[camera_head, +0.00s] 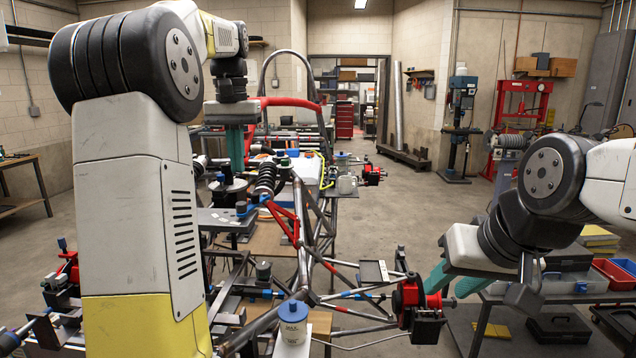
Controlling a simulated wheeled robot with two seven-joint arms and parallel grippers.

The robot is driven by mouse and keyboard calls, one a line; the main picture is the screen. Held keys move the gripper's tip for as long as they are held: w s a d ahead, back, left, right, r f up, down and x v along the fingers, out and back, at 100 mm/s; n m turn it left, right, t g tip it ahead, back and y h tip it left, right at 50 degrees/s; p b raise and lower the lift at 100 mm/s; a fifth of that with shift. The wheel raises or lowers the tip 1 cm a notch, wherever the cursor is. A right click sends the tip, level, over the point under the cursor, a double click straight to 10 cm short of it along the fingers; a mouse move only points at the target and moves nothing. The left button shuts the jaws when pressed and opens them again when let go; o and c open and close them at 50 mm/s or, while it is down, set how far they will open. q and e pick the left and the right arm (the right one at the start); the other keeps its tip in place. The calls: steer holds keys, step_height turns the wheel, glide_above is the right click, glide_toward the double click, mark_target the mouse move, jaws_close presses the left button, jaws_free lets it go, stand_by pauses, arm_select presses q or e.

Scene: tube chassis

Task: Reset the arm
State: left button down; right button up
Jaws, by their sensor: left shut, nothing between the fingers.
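My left arm rises large at the left of the head view and bends over at the top. My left gripper (236,168) hangs from it with its teal fingers pointing down, shut and empty, above the tube chassis (304,250) near a dark round part. My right arm comes in from the right edge. My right gripper (452,289) points down and left, with its two teal fingers apart. A red and black clamp-like part (408,297) is close to its fingertips. I cannot tell whether they touch.
A blue-capped white bottle (292,325) stands at the front centre. A grey table edge (560,298) with red and blue bins (615,274) is below my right arm. A drill press (459,125) and red press frame (522,100) stand behind. Open floor (420,210) lies between.

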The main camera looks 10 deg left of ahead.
arm_select(q)
steer(key=s+d+f+t, duration=0.2)
steer(key=s+d+f, duration=0.2)
steer(key=s, duration=0.3)
steer(key=s+d+f+t+h, duration=0.1)
steer(key=s+d+f+t, duration=0.1)
steer(key=s+d+f, duration=0.2)
steer(key=s+d+f+m+t+h, duration=0.1)
steer(key=s+d+f, duration=0.3)
steer(key=s, duration=0.6)
steer(key=shift+s+f+t, duration=0.3)
steer(key=shift+s+t, duration=0.1)
steer(key=shift+t, duration=0.1)
steer(key=shift+d, duration=0.1)
